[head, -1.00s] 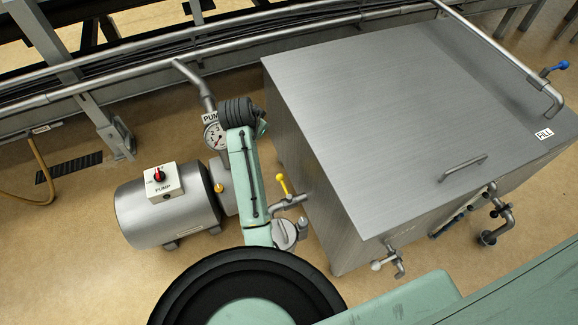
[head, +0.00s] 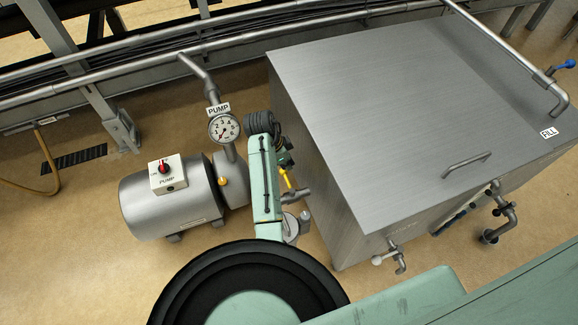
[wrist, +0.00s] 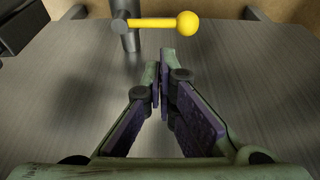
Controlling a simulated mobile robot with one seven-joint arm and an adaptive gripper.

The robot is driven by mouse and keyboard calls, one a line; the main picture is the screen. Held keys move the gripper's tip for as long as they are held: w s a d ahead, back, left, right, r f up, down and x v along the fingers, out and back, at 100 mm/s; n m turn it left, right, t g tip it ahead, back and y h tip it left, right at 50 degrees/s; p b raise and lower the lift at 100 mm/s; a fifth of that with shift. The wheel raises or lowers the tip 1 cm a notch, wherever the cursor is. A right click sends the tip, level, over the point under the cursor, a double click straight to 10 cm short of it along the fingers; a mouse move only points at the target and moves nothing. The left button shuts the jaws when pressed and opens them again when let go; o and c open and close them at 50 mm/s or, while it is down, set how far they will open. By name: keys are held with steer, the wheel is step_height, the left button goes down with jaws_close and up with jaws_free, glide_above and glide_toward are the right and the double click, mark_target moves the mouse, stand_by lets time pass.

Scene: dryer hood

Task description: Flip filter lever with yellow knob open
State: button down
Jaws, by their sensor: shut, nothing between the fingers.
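The filter lever with the yellow knob (wrist: 187,23) is at the top of the wrist view. Its yellow bar lies across that picture from a grey pipe stub (wrist: 130,38), with the round knob at the right end. In the head view the yellow lever (head: 287,178) shows between my arm and the tank's left side, partly hidden. My gripper (wrist: 162,62) is shut and empty. Its fingertips point toward the lever and appear just below it in the wrist picture, with a visible gap. In the head view my arm mostly hides the gripper.
A large metal tank (head: 400,110) stands right of my arm. The pump (head: 170,205), with a red switch (head: 163,167) and a small yellow knob (head: 222,181), stands left. A pressure gauge (head: 224,128) is above it. Pipes (head: 398,258) stick out at the tank's front.

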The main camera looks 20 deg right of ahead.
mark_target(287, 180)
steer(key=x, duration=0.8)
steer(key=shift+f, duration=0.15)
steer(key=shift+w, duration=0.1)
steer(key=shift+a+n, duration=0.2)
steer(key=shift+n, duration=0.2)
